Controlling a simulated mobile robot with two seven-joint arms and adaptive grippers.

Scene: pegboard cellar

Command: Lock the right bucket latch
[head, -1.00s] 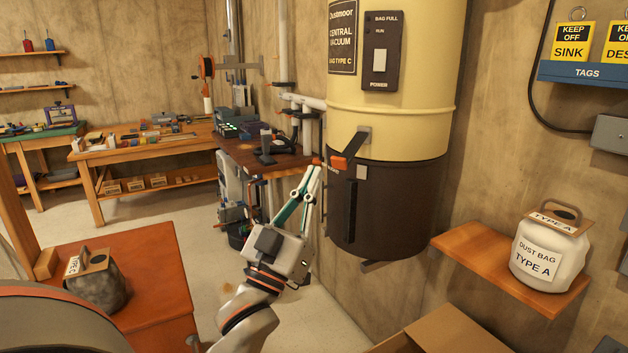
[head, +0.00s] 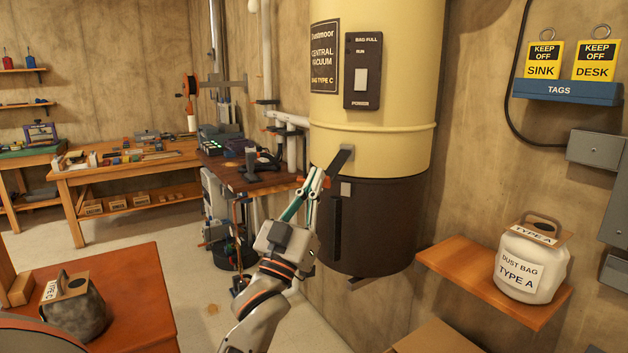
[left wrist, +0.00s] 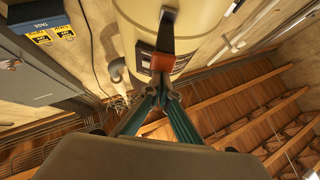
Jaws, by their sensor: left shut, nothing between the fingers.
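The bucket latch (head: 341,158) is a dark lever at the seam of the vacuum, between the cream body (head: 370,125) and the dark bucket (head: 385,225). It slants out and down from the body, away from a pale plate (head: 346,189) on the bucket. My left gripper (head: 316,178) is shut and empty at the lever's outer end, whose orange grip it mostly hides. In the left wrist view the orange grip (left wrist: 166,63) shows just beyond the closed fingertips (left wrist: 162,92); I cannot tell if they touch. My right gripper is not in view.
A wooden shelf (head: 450,263) with a white dust bag (head: 531,262) is at the right. A red-brown table (head: 125,285) with a grey bag (head: 75,308) is at front left. Workbenches stand behind. An open cardboard box (head: 445,338) is at the bottom.

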